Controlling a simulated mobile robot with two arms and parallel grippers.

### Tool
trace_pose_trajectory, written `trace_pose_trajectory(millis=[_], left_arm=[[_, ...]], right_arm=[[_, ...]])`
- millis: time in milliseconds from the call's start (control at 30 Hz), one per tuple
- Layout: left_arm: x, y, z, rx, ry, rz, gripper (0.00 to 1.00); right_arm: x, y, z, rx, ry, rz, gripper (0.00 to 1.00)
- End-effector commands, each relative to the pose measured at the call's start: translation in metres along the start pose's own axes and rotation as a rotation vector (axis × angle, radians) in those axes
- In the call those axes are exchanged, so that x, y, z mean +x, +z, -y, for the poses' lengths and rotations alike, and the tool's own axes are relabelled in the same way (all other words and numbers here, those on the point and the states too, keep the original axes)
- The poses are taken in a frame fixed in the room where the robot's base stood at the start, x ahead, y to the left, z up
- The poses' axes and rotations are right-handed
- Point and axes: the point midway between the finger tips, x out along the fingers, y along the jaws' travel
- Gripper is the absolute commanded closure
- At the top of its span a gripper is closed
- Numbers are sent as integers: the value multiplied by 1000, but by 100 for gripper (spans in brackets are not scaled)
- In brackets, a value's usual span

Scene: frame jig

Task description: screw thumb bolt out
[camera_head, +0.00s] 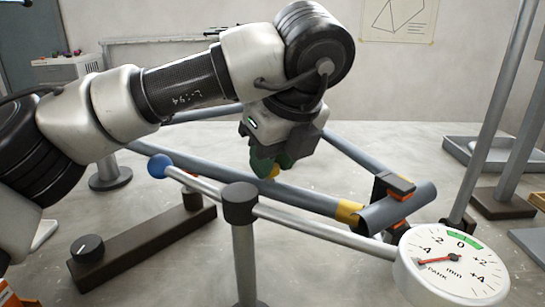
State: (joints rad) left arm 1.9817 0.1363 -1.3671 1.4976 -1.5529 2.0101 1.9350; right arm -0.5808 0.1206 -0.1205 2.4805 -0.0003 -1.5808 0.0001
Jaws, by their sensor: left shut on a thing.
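My left gripper (268,168) comes down from the upper middle in the head view, with its green fingers close together just above the grey tube frame (310,197). My right gripper is not in view.
A round dial gauge (452,279) stands front right, its red needle pointing left. A rod with a blue ball (160,166) crosses in front of the frame on a post (241,240). An orange-black clamp (398,184) sits at the tube's right end. A dark bar with a knob (88,247) lies left.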

Motion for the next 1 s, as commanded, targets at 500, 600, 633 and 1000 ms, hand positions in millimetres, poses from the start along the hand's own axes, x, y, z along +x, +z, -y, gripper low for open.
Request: trace_pose_trajectory(millis=[500,600,633,1000], left_arm=[[2,-2,0,4,4,-3,44],[1,-1,0,3,3,-2,44],[1,-1,0,3,2,-2,44],[-30,0,0,1,-2,3,44]], right_arm=[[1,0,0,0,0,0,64],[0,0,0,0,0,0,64],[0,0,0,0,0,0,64],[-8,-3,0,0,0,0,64]])
